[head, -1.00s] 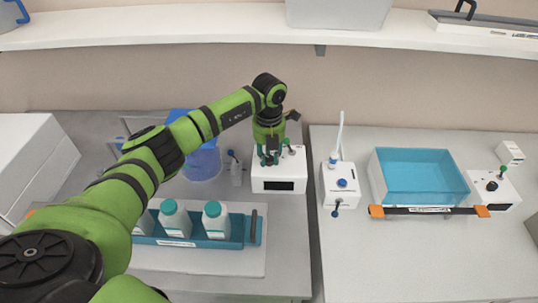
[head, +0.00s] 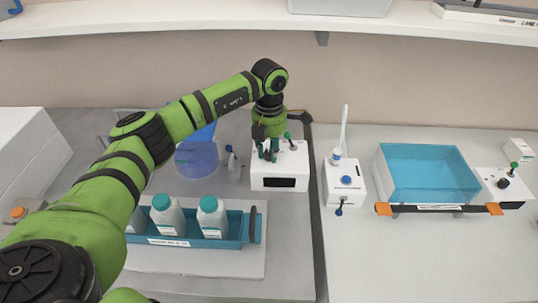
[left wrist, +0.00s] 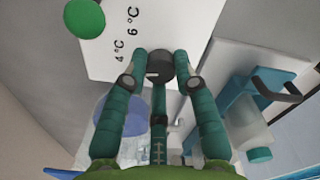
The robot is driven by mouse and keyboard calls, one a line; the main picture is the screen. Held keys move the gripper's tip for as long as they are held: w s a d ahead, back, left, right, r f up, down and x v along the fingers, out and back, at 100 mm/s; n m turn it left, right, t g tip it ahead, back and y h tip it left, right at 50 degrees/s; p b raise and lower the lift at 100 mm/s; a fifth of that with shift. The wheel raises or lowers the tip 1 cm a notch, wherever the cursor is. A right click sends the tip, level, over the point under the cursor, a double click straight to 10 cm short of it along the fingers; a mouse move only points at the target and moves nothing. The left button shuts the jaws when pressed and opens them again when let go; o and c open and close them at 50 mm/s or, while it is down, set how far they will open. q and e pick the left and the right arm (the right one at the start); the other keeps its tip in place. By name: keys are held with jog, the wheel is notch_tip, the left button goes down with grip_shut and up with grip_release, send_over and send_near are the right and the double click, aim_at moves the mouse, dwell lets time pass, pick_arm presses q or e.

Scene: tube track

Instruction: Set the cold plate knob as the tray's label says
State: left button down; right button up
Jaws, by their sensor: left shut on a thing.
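The cold plate (head: 279,183) is a white box with a dark front display, at the back of the left bench. Its black knob (left wrist: 158,66) is in the left wrist view, with a small pale mark; "4 °C" and "6 °C" are printed beside it. My left gripper (head: 268,154) points down over the box, its green fingers (left wrist: 160,72) shut around the knob. The teal tray (head: 228,238) holds several white bottles with teal caps. Its white front label (head: 169,242) is too small to read. My right gripper is out of view.
A green-tipped lever (head: 289,137) stands on the cold plate, and a small bottle (head: 233,165) stands left of it. On the right bench are a white device (head: 345,184) and a blue-filled basin (head: 428,175). The right bench's front is clear.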

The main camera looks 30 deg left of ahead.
aim_at(269, 152)
pick_arm(q)
jog(key=shift+m+b, duration=0.6)
jog(key=shift+m, duration=0.4)
jog(key=c, duration=1)
grip_release()
jog(key=shift+d, duration=0.1)
notch_tip(269, 152, up, 12)
